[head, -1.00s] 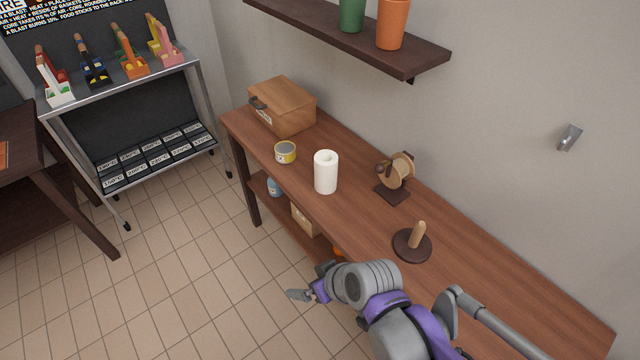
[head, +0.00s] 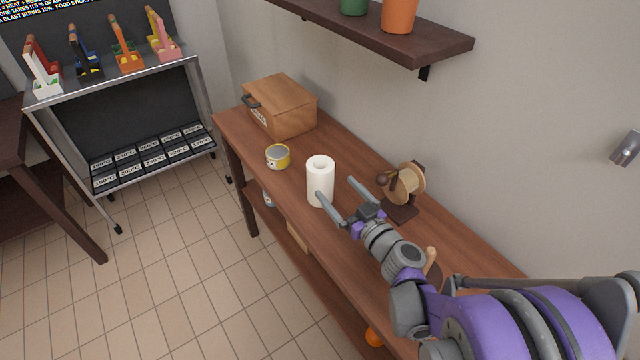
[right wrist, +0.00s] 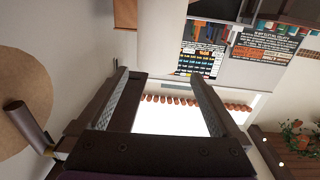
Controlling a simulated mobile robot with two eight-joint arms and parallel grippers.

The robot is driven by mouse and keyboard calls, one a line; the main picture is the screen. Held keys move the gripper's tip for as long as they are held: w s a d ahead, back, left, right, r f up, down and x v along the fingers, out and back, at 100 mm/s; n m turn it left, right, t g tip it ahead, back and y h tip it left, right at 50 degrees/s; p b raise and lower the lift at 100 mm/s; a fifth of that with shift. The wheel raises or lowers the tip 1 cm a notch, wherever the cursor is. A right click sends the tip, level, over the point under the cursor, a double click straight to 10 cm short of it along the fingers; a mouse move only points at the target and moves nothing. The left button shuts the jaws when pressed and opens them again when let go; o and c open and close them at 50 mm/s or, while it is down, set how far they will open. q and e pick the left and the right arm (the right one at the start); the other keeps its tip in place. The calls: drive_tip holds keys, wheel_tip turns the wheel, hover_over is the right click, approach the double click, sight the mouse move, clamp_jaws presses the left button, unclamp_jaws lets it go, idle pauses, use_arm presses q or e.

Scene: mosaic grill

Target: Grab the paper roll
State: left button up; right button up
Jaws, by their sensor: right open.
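The white paper roll (head: 320,178) stands upright on the wooden bench (head: 345,238) in the head view. My right gripper (head: 340,200) is open just to the right of it, with one finger close to or overlapping the roll's lower side. I cannot tell whether they touch. The other finger is apart from it, on the wall side. In the right wrist view the open fingers (right wrist: 158,95) have nothing between them, and the pale roll (right wrist: 162,32) shows beyond the fingertips. My left gripper is not in view.
A yellow tin (head: 278,157) and a wooden box (head: 281,106) stand behind the roll. A spool on a dark stand (head: 404,186) is to the right of my gripper. A round holder with a peg (head: 430,262) is partly hidden by my arm. A shelf (head: 420,42) hangs above.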

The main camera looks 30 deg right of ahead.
sight(320, 182)
drive_tip(key=w, duration=0.9)
drive_tip(key=shift+w, duration=0.2)
drive_tip(key=c, duration=1.3)
